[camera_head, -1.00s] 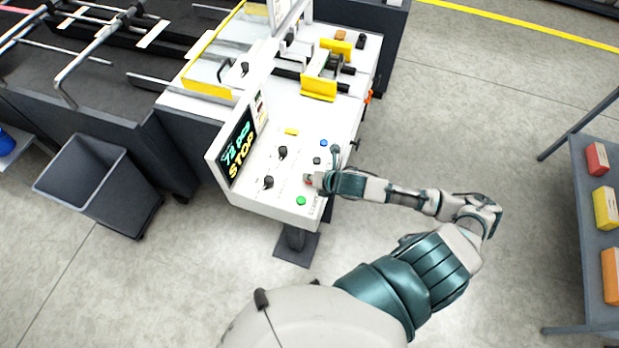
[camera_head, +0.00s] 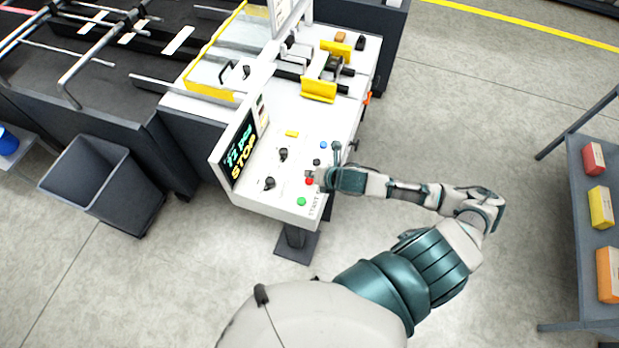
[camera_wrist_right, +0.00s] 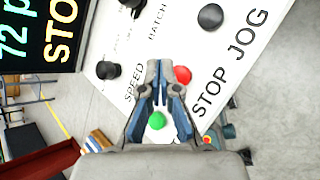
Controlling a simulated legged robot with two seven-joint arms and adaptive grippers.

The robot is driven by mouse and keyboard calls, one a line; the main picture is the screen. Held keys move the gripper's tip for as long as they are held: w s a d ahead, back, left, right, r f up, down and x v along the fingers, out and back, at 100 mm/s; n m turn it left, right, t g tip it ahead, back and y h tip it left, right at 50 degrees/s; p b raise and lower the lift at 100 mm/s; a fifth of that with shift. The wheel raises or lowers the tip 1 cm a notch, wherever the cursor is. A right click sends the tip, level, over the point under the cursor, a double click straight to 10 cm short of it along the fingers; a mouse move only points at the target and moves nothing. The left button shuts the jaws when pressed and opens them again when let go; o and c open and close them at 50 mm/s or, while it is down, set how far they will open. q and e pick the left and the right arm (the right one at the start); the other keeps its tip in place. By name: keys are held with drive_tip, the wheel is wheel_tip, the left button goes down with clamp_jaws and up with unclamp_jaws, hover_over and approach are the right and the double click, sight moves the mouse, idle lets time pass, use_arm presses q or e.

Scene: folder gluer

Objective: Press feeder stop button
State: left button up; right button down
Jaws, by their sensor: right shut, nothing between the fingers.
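The red stop button (camera_head: 309,181) is on the white control panel (camera_head: 262,196), between a green button (camera_head: 301,201) and a black button (camera_head: 316,161). My right gripper (camera_head: 318,176) is shut and empty, with its tips just right of the red button in the head view. In the right wrist view the red button (camera_wrist_right: 183,75) shows beside the shut fingertips (camera_wrist_right: 160,68), next to the printed word STOP. I cannot tell the height of the tips above the panel. The panel's display (camera_head: 240,150) reads STOP in yellow. My left gripper is not in view.
Black knobs (camera_head: 270,183) and a blue button (camera_head: 323,145) share the panel. Yellow guides (camera_head: 319,90) stand behind it. A grey bin (camera_head: 100,185) is at left, and a shelf with boxes (camera_head: 600,207) at right.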

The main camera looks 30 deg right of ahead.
sight(311, 182)
wheel_tip(311, 182, up, 2)
drive_tip(key=shift+r+p, duration=0.15)
drive_tip(key=shift+p, duration=0.65)
drive_tip(key=shift+r, duration=0.9)
drive_tip(key=shift+s+f, duration=0.1)
